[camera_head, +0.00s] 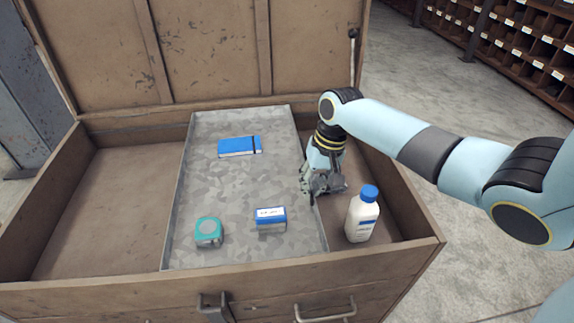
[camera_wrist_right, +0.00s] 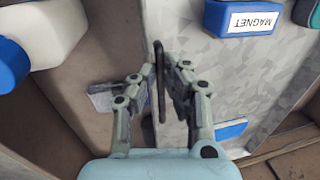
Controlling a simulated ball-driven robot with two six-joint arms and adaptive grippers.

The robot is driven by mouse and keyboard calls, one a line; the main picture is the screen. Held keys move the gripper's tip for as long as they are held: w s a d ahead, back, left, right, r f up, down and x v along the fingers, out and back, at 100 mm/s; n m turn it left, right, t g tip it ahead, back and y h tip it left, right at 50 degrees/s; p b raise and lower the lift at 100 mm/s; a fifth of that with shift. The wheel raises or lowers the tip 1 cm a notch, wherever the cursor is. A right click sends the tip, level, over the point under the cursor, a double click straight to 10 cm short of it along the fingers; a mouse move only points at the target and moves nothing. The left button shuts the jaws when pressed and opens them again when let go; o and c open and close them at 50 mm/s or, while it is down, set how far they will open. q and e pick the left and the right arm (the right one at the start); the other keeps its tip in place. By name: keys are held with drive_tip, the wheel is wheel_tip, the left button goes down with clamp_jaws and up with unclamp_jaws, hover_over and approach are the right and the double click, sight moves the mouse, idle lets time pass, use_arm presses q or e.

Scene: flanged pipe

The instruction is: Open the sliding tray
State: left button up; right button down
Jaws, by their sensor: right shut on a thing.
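My right gripper (camera_head: 318,188) is at the tray's right edge. In the right wrist view, its fingers (camera_wrist_right: 158,88) are closed around a thin dark upright handle (camera_wrist_right: 160,70) on the tray's side. On the tray lie a blue notebook (camera_head: 240,146), a teal tape measure (camera_head: 209,232) and a blue-and-white box (camera_head: 271,219), labelled MAGNET in the wrist view (camera_wrist_right: 245,18). My left gripper is out of view.
A white bottle with a blue cap (camera_head: 362,215) stands in the right compartment, close to my right gripper. A grey object (camera_wrist_right: 104,98) shows below the tray edge in the wrist view. The left compartment (camera_head: 105,205) looks empty. The raised lid (camera_head: 200,50) stands behind.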

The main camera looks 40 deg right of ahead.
drive_tip(key=shift+s+d+r, duration=0.2)
drive_tip(key=shift+s+d, duration=0.2)
drive_tip(key=shift+d, duration=0.35)
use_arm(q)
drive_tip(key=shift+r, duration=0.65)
use_arm(e)
drive_tip(key=shift+s+d+f, duration=0.15)
drive_tip(key=shift+d+f, duration=0.05)
drive_tip(key=c, duration=1.4)
unclamp_jaws()
drive_tip(key=r, duration=0.4)
drive_tip(key=s+d+r, duration=0.1)
drive_tip(key=r, duration=0.3)
drive_tip(key=d+r, duration=0.1)
drive_tip(key=r, duration=0.2)
drive_tip(key=shift+s+r, duration=0.15)
drive_tip(key=shift+r, duration=0.25)
